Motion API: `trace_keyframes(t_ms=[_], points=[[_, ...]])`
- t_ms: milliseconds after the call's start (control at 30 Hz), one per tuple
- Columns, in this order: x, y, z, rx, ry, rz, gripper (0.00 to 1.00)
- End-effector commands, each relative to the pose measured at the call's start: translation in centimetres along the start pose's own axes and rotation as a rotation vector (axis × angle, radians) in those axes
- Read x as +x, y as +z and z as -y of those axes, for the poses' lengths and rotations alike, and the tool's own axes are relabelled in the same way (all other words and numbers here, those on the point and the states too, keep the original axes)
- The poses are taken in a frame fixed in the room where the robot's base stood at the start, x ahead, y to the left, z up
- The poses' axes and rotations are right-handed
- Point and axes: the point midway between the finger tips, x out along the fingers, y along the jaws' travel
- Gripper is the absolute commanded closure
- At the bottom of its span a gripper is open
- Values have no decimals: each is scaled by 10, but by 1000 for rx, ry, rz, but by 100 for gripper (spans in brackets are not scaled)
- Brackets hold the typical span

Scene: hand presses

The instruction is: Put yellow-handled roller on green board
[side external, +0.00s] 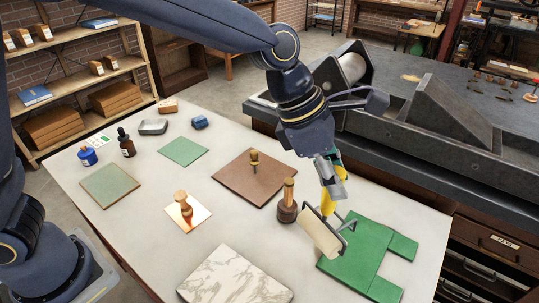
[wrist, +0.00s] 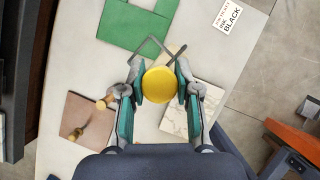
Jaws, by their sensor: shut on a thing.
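My gripper (side external: 332,184) is shut on the yellow handle (side external: 327,203) of the roller. The roller hangs below with its pale cylinder (side external: 321,234) and dark metal frame. In the wrist view the round yellow handle end (wrist: 160,85) sits between the fingers, and the metal frame shows beyond it. The green board (side external: 372,244), with notched edges, lies on the table. In the side view the roller overlaps the board's left part; whether it touches is unclear. In the wrist view the green board (wrist: 130,25) is at the top, beyond the handle.
A wooden-handled dark tool (side external: 287,212) stands left of the roller. A brown board (side external: 240,180) with a small knob-handled tool, a marble slab (side external: 233,277) and a copper plate (side external: 200,214) with a wooden stamp lie nearby. A stone-topped press bed (side external: 450,110) borders the table behind.

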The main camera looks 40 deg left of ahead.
Motion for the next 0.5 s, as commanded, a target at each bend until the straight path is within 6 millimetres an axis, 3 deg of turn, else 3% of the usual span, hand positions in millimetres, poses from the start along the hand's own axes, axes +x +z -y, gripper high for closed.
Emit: trace_keyframes(t_ms=[167,500], points=[[23,2,5,22,-2,14,100],[90,47,-39,23,0,20,100]])
